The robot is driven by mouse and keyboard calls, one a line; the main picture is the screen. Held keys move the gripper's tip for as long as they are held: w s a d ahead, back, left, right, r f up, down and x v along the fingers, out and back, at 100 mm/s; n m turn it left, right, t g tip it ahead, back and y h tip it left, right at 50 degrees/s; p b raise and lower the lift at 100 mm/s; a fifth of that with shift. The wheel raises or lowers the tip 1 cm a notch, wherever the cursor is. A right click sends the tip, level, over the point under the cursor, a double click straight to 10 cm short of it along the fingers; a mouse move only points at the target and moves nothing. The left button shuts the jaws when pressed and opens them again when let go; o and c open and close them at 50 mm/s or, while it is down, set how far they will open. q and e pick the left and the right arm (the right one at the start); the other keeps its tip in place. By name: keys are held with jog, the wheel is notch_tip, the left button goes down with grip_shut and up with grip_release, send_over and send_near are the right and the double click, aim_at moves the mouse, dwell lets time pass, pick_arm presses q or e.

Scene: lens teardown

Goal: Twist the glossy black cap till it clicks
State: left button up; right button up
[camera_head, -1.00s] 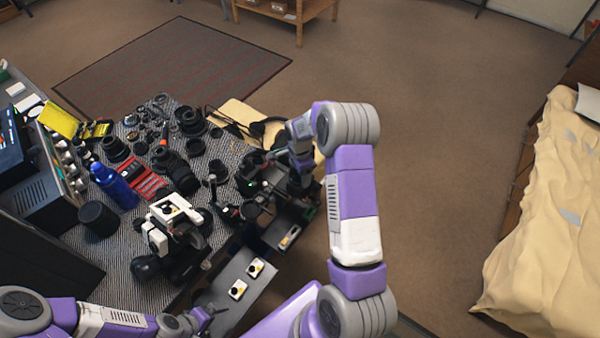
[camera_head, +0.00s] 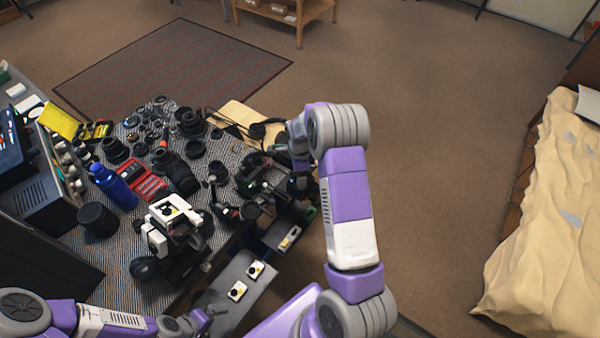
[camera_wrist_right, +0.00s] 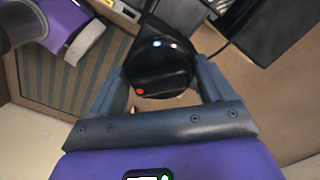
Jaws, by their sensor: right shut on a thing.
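The glossy black cap (camera_wrist_right: 160,68) shows in the right wrist view as a round, shiny black piece with a red dot near its lower edge. My right gripper (camera_wrist_right: 162,80) has one finger on each side of it and is shut on it. In the head view, my right gripper (camera_head: 301,184) is at the right edge of the bench, with dark parts around it, and the cap is too small to make out there. What lies under the cap is hidden. My left gripper (camera_head: 203,320) is low in the head view, and its fingers are unclear.
The bench mat (camera_head: 125,255) is crowded with lenses and rings. A blue bottle (camera_head: 115,186), a red case (camera_head: 146,182) and a white-topped device (camera_head: 172,212) stand on it. Open drawers (camera_head: 245,290) jut out at the front. The floor right of my arm is clear.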

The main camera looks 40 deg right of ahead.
jog(key=o, duration=1.2)
notch_tip(320, 180, up, 8)
jog(key=shift+f+p, duration=0.2)
jog(key=shift+p, duration=0.2)
